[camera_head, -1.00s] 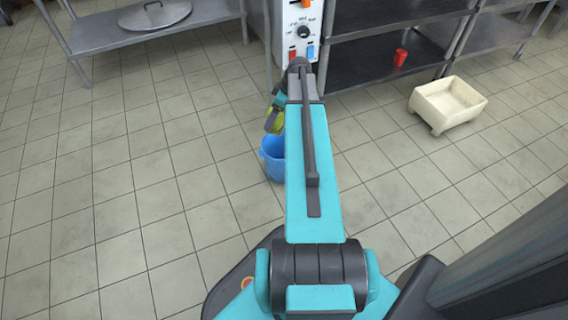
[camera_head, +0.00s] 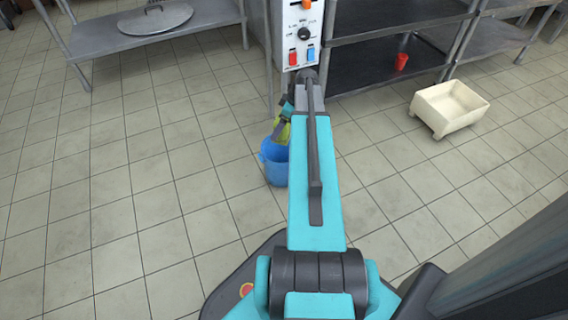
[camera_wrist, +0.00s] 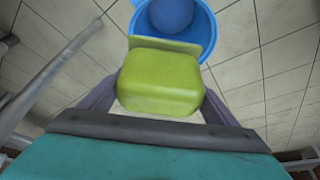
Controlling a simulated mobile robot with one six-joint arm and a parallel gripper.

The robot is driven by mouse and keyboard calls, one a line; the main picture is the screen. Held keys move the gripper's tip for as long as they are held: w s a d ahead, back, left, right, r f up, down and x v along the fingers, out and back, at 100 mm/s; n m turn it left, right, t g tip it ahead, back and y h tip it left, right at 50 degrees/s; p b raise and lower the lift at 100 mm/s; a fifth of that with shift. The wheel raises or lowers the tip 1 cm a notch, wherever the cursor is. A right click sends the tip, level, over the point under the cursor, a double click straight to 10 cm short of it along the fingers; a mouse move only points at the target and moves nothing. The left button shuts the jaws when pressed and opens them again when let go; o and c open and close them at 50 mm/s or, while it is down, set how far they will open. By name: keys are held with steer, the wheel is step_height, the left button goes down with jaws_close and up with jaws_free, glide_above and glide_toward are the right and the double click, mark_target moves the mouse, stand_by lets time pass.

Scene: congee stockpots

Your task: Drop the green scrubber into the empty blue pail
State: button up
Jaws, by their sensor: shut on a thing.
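The green scrubber (camera_wrist: 160,80) is a yellow-green block, held between the two dark fingers of my gripper (camera_wrist: 157,98) in the wrist view. In the head view the scrubber (camera_head: 282,132) hangs at my gripper (camera_head: 284,120), just above and overlapping the far rim of the blue pail (camera_head: 272,166). The pail stands upright on the tiled floor, its right side partly hidden by my arm. In the wrist view the pail (camera_wrist: 208,42) lies beyond the scrubber, which covers its near rim. A darker blue round area shows inside, which looks like its bottom.
A control panel (camera_head: 303,35) with knobs stands behind the pail. A steel table (camera_head: 200,18) with a round lid (camera_head: 155,18) is at back left. Dark shelves (camera_head: 375,65) hold a red cup (camera_head: 401,62). A cream tub (camera_head: 450,108) is on the right. The left floor is clear.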

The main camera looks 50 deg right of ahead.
steer(key=shift+f+b, duration=1.6)
steer(key=shift+f, duration=0.7)
steer(key=o, duration=1.1)
steer(key=shift+r, duration=0.15)
steer(key=shift+s+d+r+p, duration=0.1)
steer(key=shift+s+r+p, duration=0.05)
steer(key=shift+r+p, duration=0.35)
steer(key=p+v, duration=0.4)
steer(key=v, duration=0.8)
steer(key=shift+s+d+r+p, duration=0.1)
steer(key=shift+s+r+p, duration=0.1)
steer(key=shift+p, duration=0.15)
